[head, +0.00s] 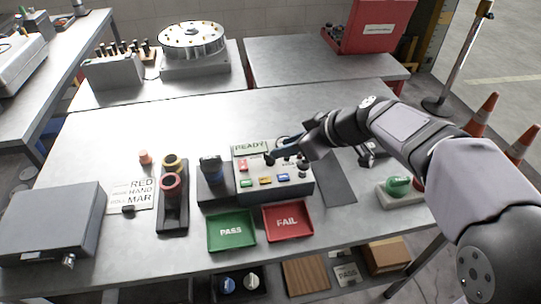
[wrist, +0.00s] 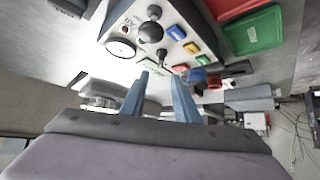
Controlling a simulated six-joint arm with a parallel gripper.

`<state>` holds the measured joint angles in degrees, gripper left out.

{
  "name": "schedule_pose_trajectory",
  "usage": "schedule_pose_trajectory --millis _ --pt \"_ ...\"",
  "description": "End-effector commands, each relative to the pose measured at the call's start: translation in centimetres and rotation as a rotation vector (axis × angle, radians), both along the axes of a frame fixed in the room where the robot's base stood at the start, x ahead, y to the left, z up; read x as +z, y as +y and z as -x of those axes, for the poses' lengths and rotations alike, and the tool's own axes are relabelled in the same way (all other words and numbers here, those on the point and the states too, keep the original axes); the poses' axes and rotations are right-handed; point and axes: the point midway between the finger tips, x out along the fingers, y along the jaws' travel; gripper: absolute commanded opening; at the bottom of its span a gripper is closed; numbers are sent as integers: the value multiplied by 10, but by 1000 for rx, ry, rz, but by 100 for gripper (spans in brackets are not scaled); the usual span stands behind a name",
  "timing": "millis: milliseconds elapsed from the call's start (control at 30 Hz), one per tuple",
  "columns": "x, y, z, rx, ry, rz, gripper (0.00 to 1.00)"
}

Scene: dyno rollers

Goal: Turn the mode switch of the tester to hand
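The tester (head: 245,192) is a pale box at the middle of the table, with a READY display (head: 250,147), coloured buttons and black knobs. In the wrist view its panel (wrist: 130,22) is at the top, with a black ball knob (wrist: 150,32), a smaller dark knob (wrist: 154,12) and a round white dial (wrist: 120,48). I cannot tell which control is the mode switch, nor its setting. My gripper (head: 290,150) is over the tester's back right. In the wrist view its two blue fingers (wrist: 161,79) are apart with nothing between them, short of the knobs.
A green PASS tray (head: 231,244) and red FAIL tray (head: 288,234) lie in front of the tester. A card (head: 125,204) reads RED, HAND, MAR. A green button (head: 398,186) is at right. A grey box (head: 50,225) sits far left.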

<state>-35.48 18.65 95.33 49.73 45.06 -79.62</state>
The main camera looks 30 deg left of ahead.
Motion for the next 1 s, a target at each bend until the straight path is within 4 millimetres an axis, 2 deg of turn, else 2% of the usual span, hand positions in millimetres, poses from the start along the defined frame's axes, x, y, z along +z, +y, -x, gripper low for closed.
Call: schedule_pose_trajectory --millis 167,700,1000 --pt "-6 5 0 0 3 3 28" --pt "-48 47 -4 -3 3 3 28" --pt "-52 50 -5 -3 2 3 28"
